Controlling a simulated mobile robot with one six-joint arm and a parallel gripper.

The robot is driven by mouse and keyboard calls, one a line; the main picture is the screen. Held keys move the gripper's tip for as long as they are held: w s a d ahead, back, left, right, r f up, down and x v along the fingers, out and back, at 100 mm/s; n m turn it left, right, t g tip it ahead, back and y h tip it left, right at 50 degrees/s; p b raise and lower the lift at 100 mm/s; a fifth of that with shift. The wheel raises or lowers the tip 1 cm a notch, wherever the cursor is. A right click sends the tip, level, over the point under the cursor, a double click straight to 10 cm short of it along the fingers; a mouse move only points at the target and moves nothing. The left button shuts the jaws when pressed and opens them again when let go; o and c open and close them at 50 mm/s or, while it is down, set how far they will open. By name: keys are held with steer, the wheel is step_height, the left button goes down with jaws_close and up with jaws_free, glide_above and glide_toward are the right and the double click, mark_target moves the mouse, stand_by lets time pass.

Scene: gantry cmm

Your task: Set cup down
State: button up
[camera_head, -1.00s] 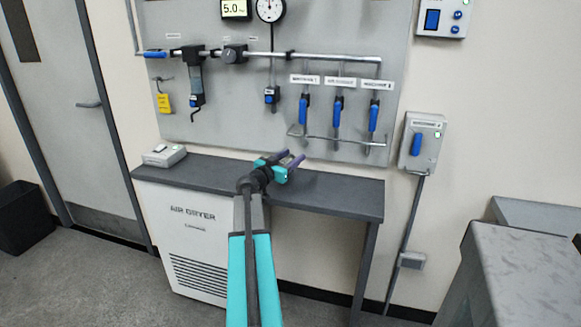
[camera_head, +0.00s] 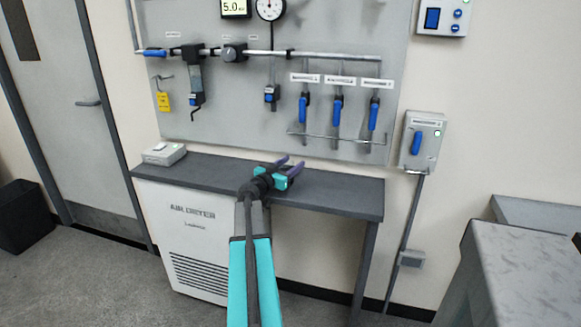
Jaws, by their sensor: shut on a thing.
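My gripper (camera_head: 290,164) is over the dark bench top, right of its middle. It has a teal body and two purple fingers that point away from me, toward the wall panel. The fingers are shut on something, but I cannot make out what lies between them. No cup can be made out clearly anywhere in view. My gripper's body and wrist hide part of the bench top, and I cannot tell whether anything touches it there.
The narrow bench top (camera_head: 345,197) is clear on its right. A small white box (camera_head: 164,154) sits at its left end. Behind it, the grey panel carries pipework, a regulator (camera_head: 195,78) and several blue-handled valves (camera_head: 337,110). A grey stone block (camera_head: 520,265) stands right.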

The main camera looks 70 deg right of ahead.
steer(key=o, duration=1.1)
steer(key=shift+c, duration=0.2)
steer(key=shift+r+p, duration=0.2)
steer(key=shift+p, duration=0.3)
steer(key=b+v, duration=0.3)
steer(key=v, duration=0.9)
steer(key=shift+f, duration=0.1)
